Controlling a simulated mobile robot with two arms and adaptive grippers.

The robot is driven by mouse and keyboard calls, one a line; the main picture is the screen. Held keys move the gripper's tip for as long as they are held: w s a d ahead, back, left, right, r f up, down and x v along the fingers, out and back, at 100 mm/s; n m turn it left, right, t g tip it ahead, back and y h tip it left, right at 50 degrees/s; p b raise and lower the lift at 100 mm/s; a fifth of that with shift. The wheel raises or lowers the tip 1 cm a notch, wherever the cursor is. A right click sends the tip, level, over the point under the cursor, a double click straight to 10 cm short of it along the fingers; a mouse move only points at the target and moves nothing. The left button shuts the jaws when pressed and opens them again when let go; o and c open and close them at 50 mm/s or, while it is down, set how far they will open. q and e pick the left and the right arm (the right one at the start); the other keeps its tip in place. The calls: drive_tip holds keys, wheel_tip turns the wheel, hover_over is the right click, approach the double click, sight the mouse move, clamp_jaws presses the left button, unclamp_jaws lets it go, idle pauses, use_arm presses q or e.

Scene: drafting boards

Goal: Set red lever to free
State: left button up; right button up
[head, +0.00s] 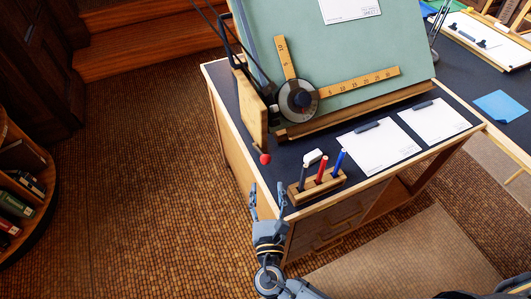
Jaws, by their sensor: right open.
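A red knob (265,159), which looks like the end of the red lever, shows at the lower left of the drafting board (350,60), just below a wooden side plate (250,112). The lever's shaft and any markings are too small or hidden to tell. My right gripper (267,192) is open and empty, fingers pointing up the picture, in front of the desk's near left corner. It is below the red knob and apart from it. My left gripper is not in view.
A wooden pen holder (318,189) with red and blue markers stands close right of my right gripper. Papers (378,148) lie on the dark desk top. A drafting machine with rulers (298,100) sits on the board. Floor at left is clear.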

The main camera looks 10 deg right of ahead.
sight(266, 162)
drive_tip(key=w, duration=0.6)
drive_tip(key=shift+d+r+p, duration=0.1)
drive_tip(key=shift+d+p, duration=0.15)
drive_tip(key=shift+p, duration=0.1)
drive_tip(key=w, duration=0.4)
drive_tip(key=shift+d, duration=0.15)
drive_tip(key=shift+w, duration=0.65)
drive_tip(key=shift+c, duration=0.6)
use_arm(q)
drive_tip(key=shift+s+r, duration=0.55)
use_arm(e)
clamp_jaws()
